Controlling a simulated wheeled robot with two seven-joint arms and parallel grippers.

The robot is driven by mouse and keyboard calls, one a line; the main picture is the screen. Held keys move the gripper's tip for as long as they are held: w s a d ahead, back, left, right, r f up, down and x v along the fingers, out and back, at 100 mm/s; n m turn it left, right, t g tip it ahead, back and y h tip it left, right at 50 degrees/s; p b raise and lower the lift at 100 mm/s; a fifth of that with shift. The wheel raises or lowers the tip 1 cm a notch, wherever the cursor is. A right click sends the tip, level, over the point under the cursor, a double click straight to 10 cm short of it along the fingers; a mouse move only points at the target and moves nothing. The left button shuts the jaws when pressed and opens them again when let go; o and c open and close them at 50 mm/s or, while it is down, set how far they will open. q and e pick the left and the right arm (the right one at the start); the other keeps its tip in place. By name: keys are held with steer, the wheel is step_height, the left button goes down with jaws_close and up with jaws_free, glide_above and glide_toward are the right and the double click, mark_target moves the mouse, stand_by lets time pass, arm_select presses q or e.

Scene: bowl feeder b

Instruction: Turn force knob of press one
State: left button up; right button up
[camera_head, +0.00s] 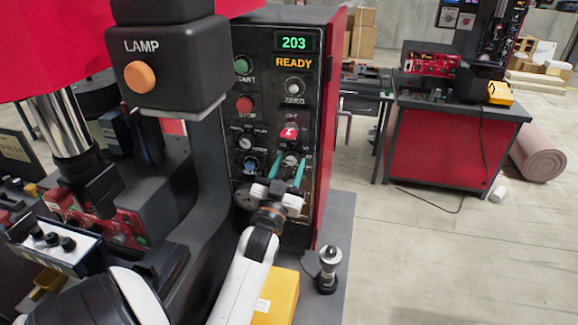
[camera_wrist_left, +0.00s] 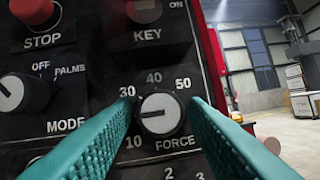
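The force knob (camera_wrist_left: 160,113) is a round light-grey dial on the black panel of the press, above the word FORCE. Its pointer mark points left, between the 10 and the 30. My left gripper (camera_head: 287,172) has two teal fingers and is at the panel. In the left wrist view its fingers stand open on either side of the knob, with dark gaps visible between them and it. In the head view the knob (camera_head: 291,160) shows small between the fingers. My right gripper is not in view.
The mode knob (camera_wrist_left: 12,93), key switch (camera_wrist_left: 144,10) and red stop button (camera_head: 244,104) are close by. The display (camera_head: 294,43) reads 203, READY. A black lamp housing (camera_head: 170,60) overhangs at left. A dark knobbed post (camera_head: 328,270) stands right of my arm.

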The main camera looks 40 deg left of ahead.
arm_select(q)
steer(key=c, duration=0.7)
steer(key=shift+o, duration=0.3)
steer(key=m+h+p, duration=0.1)
steer(key=m, duration=0.1)
steer(key=m+h+p, duration=0.1)
steer(key=m, duration=0.1)
steer(key=shift+a+r+m, duration=0.1)
steer(key=shift+r+m, duration=0.1)
steer(key=shift+m, duration=0.1)
steer(key=m+h+p, duration=0.1)
steer(key=m, duration=0.2)
steer(key=m+h+p, duration=0.1)
steer(key=m+p, duration=0.1)
steer(key=shift+s+a+m+h, duration=0.1)
steer(key=shift+m+h, duration=0.3)
steer(key=shift+m+h+p, duration=0.4)
steer(key=shift+m+p, duration=0.05)
steer(key=shift+m, duration=0.35)
